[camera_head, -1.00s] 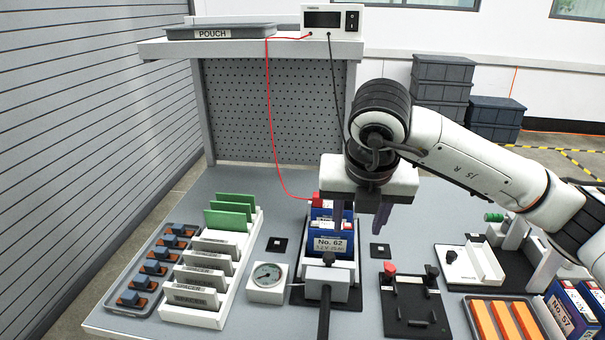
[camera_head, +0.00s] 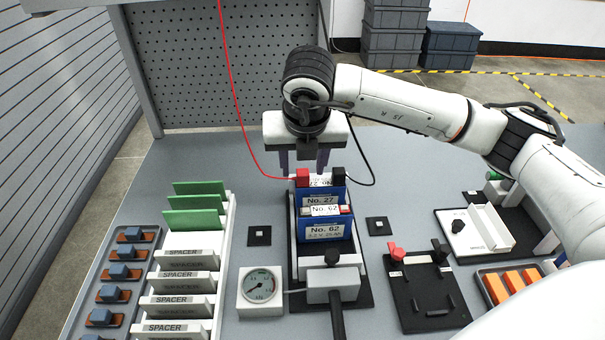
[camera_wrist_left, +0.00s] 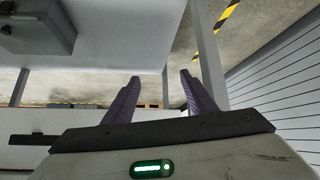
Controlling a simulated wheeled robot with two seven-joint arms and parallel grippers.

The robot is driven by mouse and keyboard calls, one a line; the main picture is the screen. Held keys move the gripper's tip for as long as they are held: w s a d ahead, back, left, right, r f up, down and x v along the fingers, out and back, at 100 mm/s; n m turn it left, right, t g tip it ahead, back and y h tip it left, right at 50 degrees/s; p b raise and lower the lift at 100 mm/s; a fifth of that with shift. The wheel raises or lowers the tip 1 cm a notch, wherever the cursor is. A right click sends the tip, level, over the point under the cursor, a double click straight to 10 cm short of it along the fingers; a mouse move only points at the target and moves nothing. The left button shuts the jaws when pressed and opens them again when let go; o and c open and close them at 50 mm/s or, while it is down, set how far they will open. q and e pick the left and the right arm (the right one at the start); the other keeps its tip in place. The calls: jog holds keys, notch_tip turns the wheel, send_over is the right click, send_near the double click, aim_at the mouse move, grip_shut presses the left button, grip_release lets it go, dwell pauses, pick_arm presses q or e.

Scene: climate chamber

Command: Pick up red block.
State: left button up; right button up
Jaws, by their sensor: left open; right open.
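The red block (camera_head: 303,177) sits at the back left of a stack of blue cells (camera_head: 325,229), with a red wire running to it. A black block (camera_head: 338,176) with a black wire sits to its right. My right gripper (camera_head: 303,164) is open and points down, its two fingers to the left and right of the red block in the picture. Whether it touches the block cannot be told; nothing shows between the fingers but the block's area. My left gripper (camera_wrist_left: 160,78) is open and empty in the left wrist view, away from the bench top.
A clamp with a black handle (camera_head: 333,283) stands in front of the cells, a gauge (camera_head: 262,291) to its left. A rack of spacers and green plates (camera_head: 194,205) is at left. A black fixture (camera_head: 425,294) is at right. The bench behind the cells is mostly clear.

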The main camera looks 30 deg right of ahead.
aim_at(303, 173)
jog(key=shift+x, duration=1.85)
grip_shut()
jog(key=shift+r, duration=0.1)
notch_tip(303, 173, up, 10)
jog(key=shift+b, duration=0.3)
